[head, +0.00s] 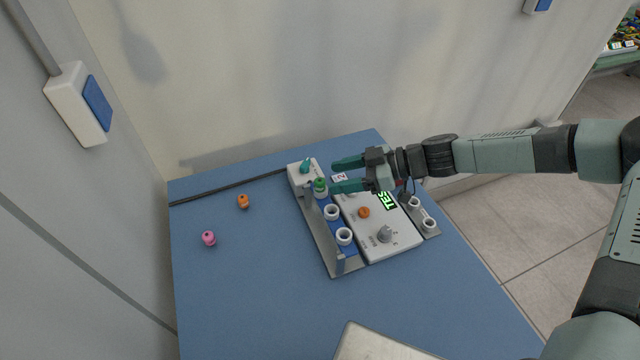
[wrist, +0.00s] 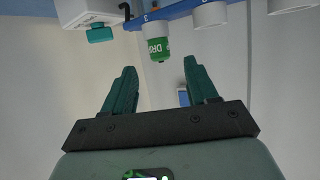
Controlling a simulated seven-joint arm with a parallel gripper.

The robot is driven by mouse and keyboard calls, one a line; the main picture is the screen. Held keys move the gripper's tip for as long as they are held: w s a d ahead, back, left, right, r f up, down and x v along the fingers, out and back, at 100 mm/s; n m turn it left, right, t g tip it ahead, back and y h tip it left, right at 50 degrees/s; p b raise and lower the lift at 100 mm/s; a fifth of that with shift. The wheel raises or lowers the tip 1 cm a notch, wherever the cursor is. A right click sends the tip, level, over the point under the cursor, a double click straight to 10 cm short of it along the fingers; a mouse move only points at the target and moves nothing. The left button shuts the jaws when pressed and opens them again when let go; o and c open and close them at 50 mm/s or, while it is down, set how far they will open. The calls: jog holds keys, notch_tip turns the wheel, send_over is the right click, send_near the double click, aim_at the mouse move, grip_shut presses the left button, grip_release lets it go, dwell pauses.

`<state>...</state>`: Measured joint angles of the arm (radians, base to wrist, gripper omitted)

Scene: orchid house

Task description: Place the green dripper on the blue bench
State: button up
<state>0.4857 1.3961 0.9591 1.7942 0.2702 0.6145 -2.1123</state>
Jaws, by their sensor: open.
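The green dripper (head: 320,184) sits in the far white cup of a blue rail on a grey stand. The wrist view shows the dripper (wrist: 158,48), with part of its lettering readable, below a white cup and just ahead of my fingertips. My gripper (head: 336,175) is open and empty, its two teal fingers pointing left in the head view, close to the dripper. In the wrist view the dripper lines up with the gap between the fingers (wrist: 160,70), not gripped. The blue bench (head: 250,290) lies under the stand.
An orange dripper (head: 243,202) and a pink one (head: 209,238) lie on the left of the bench. Two other white cups (head: 332,212) look empty. A grey control box (head: 400,240) with knobs and a lit display adjoins the rail. The front left of the bench is clear.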

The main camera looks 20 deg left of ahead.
aim_at(323, 180)
jog(key=x, duration=0.5)
jog(key=shift+s+a+f, duration=0.15)
jog(key=shift+a+f, duration=0.1)
jog(key=shift+a, duration=0.05)
jog(key=shift+c, duration=0.3)
grip_shut()
jog(key=shift+r, duration=0.1)
